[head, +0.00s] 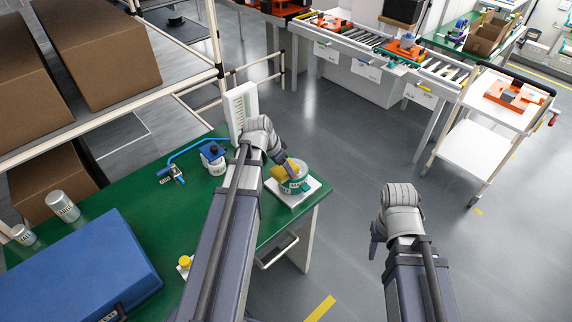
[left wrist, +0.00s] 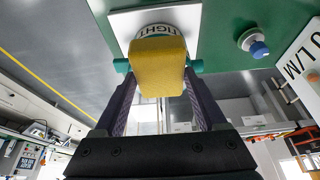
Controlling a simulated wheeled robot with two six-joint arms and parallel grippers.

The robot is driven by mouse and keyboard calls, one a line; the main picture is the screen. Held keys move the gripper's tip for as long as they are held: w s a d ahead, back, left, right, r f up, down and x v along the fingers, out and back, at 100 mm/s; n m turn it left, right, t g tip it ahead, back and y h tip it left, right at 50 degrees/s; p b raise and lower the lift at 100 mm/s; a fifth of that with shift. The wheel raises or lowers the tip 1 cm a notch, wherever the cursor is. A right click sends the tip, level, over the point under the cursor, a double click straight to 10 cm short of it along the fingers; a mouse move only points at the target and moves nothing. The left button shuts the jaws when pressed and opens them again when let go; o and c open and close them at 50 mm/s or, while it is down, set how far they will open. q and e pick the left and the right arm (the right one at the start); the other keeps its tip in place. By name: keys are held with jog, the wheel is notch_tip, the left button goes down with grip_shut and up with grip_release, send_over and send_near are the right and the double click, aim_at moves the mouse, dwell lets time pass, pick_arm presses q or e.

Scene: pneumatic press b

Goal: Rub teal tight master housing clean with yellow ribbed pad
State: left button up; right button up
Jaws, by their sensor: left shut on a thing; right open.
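The teal housing (head: 299,186), with a pale top and a lettered label, sits on a white square plate (head: 311,189) at the green table's right corner. My left gripper (head: 287,168) is shut on the yellow pad (head: 277,174), right at the housing. The pad (left wrist: 158,68) covers much of the housing in the wrist view; whether they touch I cannot tell. Its ribs are not clear. My right gripper (head: 378,240) is open and empty, off the table over the floor.
On the green table (head: 120,195) are a blue-topped jar (head: 212,157), a blue tool (head: 178,168), a blue case (head: 85,265), metal cans (head: 62,206) and a small yellow-topped item (head: 184,262). A white upright panel (head: 240,105) stands behind. Floor right of the table is clear.

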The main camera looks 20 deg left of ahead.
pick_arm(q)
notch_tip(320, 180, up, 6)
jog(key=p, duration=0.6)
jog(key=shift+w+r, duration=0.1)
notch_tip(320, 180, up, 3)
jog(key=p, duration=0.3)
dwell(0.4)
dwell(0.3)
